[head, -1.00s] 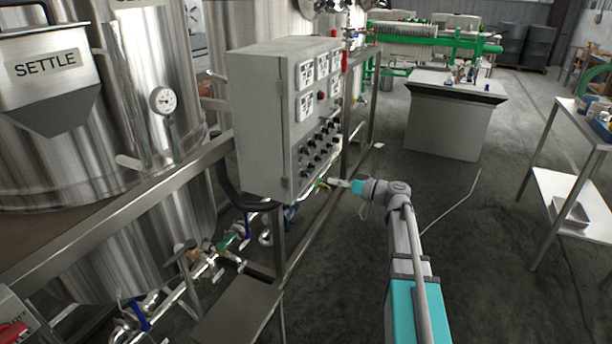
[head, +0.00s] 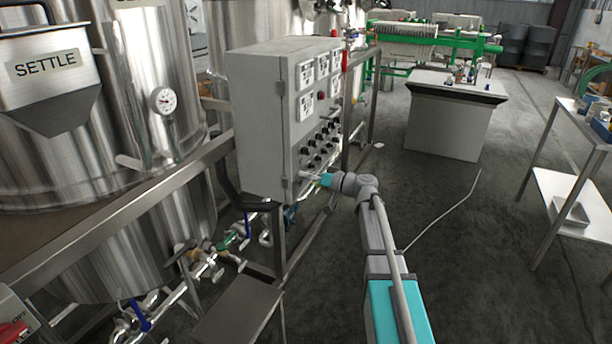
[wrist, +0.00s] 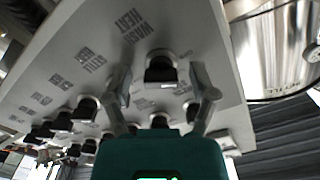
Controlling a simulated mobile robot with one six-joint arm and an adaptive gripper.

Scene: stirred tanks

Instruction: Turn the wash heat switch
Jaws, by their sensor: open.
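In the wrist view a black round switch (wrist: 161,68) stands on the grey panel, with the printed label WASH HEAT (wrist: 128,23) above and left of it. My gripper (wrist: 163,76) is open, with one finger on each side of this switch. I cannot tell whether either finger touches it. In the head view my gripper (head: 312,180) is at the lower part of the control box's front (head: 318,110), below the rows of black knobs. The wash heat switch is too small to make out there.
More black knobs (wrist: 85,108) sit close by on the same panel. Pipes and valves (head: 215,258) run below the box, and a steel frame post (head: 278,240) stands under it.

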